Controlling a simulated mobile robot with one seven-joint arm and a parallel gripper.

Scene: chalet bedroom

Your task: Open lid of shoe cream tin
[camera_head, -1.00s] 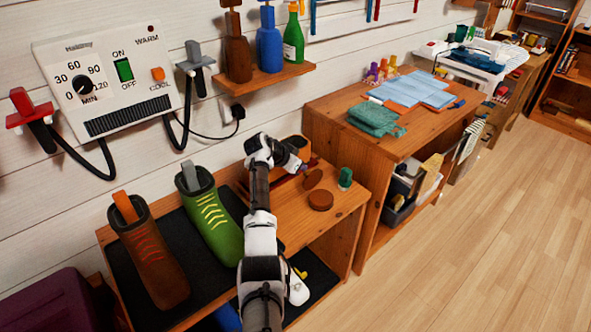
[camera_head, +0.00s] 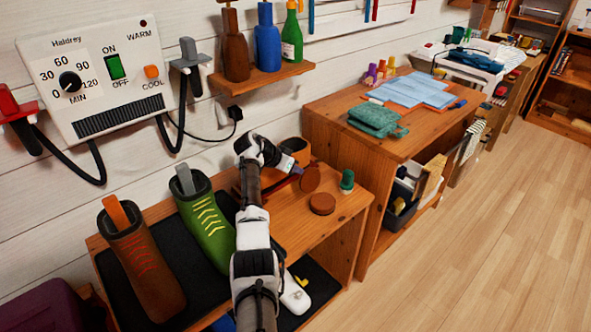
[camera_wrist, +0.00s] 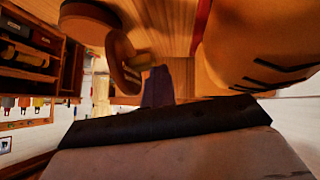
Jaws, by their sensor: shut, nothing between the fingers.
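A round brown tin part (camera_head: 322,203) lies flat on the wooden bench top in the head view. A second brown disc, which looks like the lid (camera_head: 310,179), stands tilted up just behind it. The wrist view, which looks upside down, shows the flat round part (camera_wrist: 88,20) and the tilted disc (camera_wrist: 124,62) close together, with a small tab beside the disc. I cannot tell whether they are joined. My gripper (camera_head: 297,171) is shut and empty, close to the left of the tilted disc. Its dark fingers (camera_wrist: 157,88) show near the disc; contact is unclear.
An orange shoe (camera_head: 295,150) stands behind my gripper, with a red strip beside it. A green-capped jar (camera_head: 347,180) is right of the tin. Green (camera_head: 203,225) and brown (camera_head: 142,265) boots stand on the dark mat at left. The bench's front right corner is bare.

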